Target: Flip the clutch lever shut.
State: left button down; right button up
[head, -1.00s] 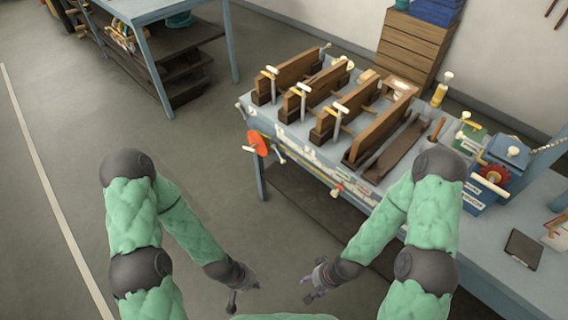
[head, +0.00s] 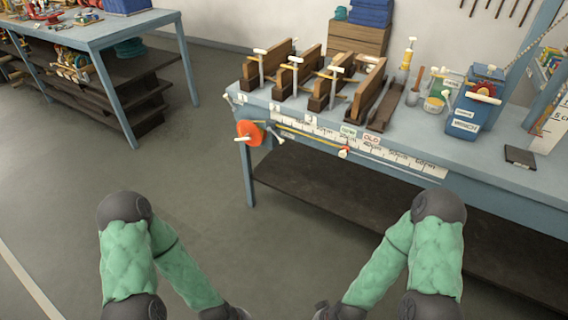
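A blue box (head: 463,126) with a white label that seems to read "WINCH" stands at the right of the workbench. A red round part and a pale handle (head: 484,98) sit at its top right. I cannot tell for sure which part is the clutch lever, or whether it is open or shut. My two arms come in from the bottom, well short of the bench. Both grippers are cut off by the bottom edge; only the dark wrists show, and nothing of mine touches the box.
The blue workbench (head: 390,166) carries several wooden clamp boards (head: 325,81), a yellow-topped bottle (head: 409,54) and a dark tablet (head: 520,156). An orange disc (head: 249,133) with a handle juts from its left end. A second table (head: 120,28) stands back left. Floor before the bench is clear.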

aim_at(269, 128)
jog(key=i+j+z, duration=0.15)
jog(key=i, duration=0.4)
jog(key=i+j+z, duration=0.15)
jog(key=i+j, duration=0.25)
jog(key=i, duration=0.15)
jog(key=i+j+z, duration=0.15)
jog(key=i+j, duration=0.2)
jog(key=i, duration=0.15)
